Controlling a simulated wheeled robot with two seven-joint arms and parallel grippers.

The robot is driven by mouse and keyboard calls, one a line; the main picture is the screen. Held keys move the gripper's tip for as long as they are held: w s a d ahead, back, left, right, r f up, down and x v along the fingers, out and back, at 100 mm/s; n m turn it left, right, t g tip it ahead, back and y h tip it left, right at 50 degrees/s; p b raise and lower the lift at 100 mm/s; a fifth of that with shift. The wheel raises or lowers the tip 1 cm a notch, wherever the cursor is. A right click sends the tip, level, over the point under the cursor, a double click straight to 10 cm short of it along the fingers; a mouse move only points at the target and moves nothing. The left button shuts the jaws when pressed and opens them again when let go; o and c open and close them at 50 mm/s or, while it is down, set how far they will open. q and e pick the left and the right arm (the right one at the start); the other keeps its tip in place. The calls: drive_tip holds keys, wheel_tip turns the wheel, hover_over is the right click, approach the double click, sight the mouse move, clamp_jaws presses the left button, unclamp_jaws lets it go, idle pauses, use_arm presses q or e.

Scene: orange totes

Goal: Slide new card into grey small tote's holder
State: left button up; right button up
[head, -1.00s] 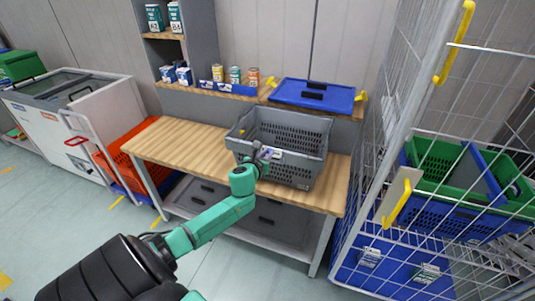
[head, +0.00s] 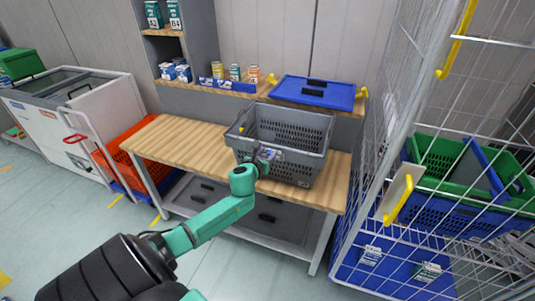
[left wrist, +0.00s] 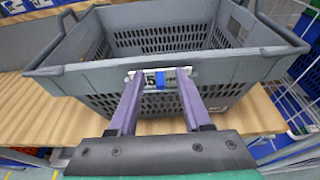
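The grey small tote (head: 308,170) stands upright on the wooden bench. It also fills the upper part of the left wrist view (left wrist: 85,75). A white card with a dark figure and a blue patch (left wrist: 160,79) shows at the holder on the tote's front wall; it is small in the head view (head: 272,154). I cannot tell how deep it sits. My left gripper (left wrist: 158,73) is open, its purple fingers spread in front of the card, with the blue patch visible between them. It also shows in the head view (head: 267,158). My right gripper is not in view.
The wooden bench (head: 185,148) is clear left of the tote. A blue lid (head: 300,92) lies on the shelf behind. A wire cage trolley (head: 375,170) with blue and green totes stands close on the right. An orange tote (head: 150,152) stands at the left.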

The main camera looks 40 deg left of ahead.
use_arm(q)
drive_tip(key=v, duration=1.4)
drive_tip(key=shift+s, duration=0.3)
